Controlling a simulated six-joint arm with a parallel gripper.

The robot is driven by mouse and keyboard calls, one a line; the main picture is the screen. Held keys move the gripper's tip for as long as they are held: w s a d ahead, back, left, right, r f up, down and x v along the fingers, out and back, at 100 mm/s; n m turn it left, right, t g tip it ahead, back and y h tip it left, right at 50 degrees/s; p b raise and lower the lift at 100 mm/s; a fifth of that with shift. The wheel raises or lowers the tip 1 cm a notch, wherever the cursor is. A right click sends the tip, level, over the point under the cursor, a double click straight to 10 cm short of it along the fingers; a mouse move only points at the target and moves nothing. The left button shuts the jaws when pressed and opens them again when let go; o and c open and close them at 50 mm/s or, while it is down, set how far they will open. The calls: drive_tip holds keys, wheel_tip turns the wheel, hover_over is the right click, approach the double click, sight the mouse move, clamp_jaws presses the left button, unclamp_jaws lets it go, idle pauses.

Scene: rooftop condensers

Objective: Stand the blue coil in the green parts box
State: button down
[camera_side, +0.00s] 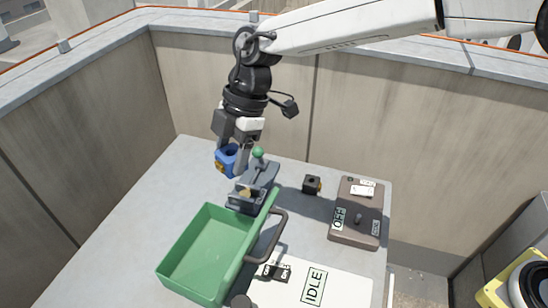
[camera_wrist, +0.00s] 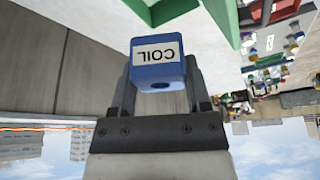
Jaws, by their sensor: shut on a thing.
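The blue coil (camera_side: 227,160) is a small block with a round hole and a white label reading COIL.
A grey clamp-like fixture (camera_side: 250,190) with a green knob stands just behind the box, close to my gripper. A small black block (camera_side: 312,185) and a brown switch box (camera_side: 357,212) marked OFF are at the right. A white IDLE panel (camera_side: 318,287) lies at the front. The left tabletop is clear.

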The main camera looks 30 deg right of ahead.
drive_tip(key=s+a+f+n+g, duration=0.25)
drive_tip(key=a+n, duration=0.25)
drive_tip(key=a, duration=0.6)
hover_over(199, 283)
drive_tip(key=d, duration=0.1)
wheel_tip(199, 283, down, 12)
drive_tip(key=shift+w+f+t+h, duration=0.3)
drive_tip(key=shift+w+t, duration=0.05)
drive_tip(key=shift+w, duration=0.15)
drive_tip(key=shift+f, duration=0.1)
drive_tip(key=shift+f, duration=4.9)
drive_tip(key=shift+f, duration=0.1)
drive_tip(key=shift+c, duration=0.2)
unclamp_jaws()
